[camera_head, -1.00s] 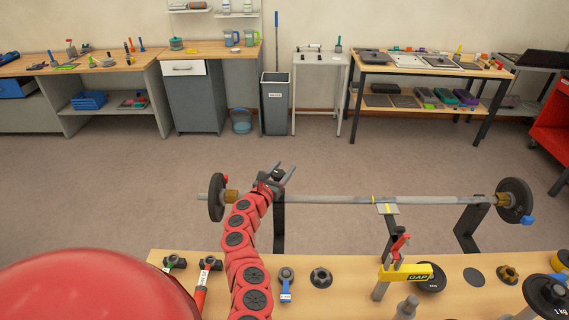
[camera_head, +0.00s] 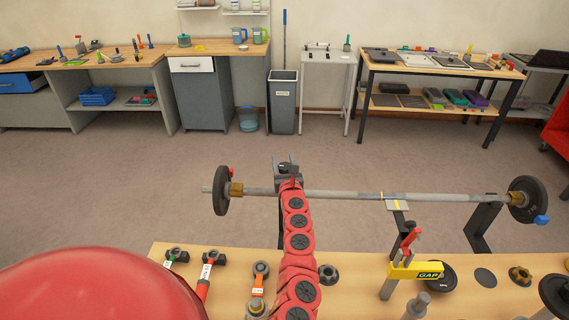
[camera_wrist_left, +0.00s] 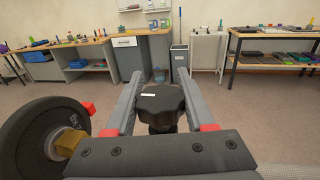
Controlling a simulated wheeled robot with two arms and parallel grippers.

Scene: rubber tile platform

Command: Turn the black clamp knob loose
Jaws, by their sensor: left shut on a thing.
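The black clamp knob (camera_wrist_left: 160,104), lobed with a small white mark on top, sits between the two grey fingers of my left gripper (camera_wrist_left: 158,92) in the left wrist view. The fingers lie along its left and right sides, and the gripper is shut on it. In the head view my left gripper (camera_head: 287,166) is at the left part of the barbell bar (camera_head: 345,195), above a dark upright; the knob (camera_head: 287,169) shows small and dark there. My arm hides the knob's lower part and clamp. My right gripper is not in view.
A black weight plate (camera_head: 221,191) is close left of the gripper; it also shows in the left wrist view (camera_wrist_left: 30,140). A workbench (camera_head: 365,306) in front holds hammers, a yellow gauge (camera_head: 416,271) and loose knobs. The floor beyond the bar is clear.

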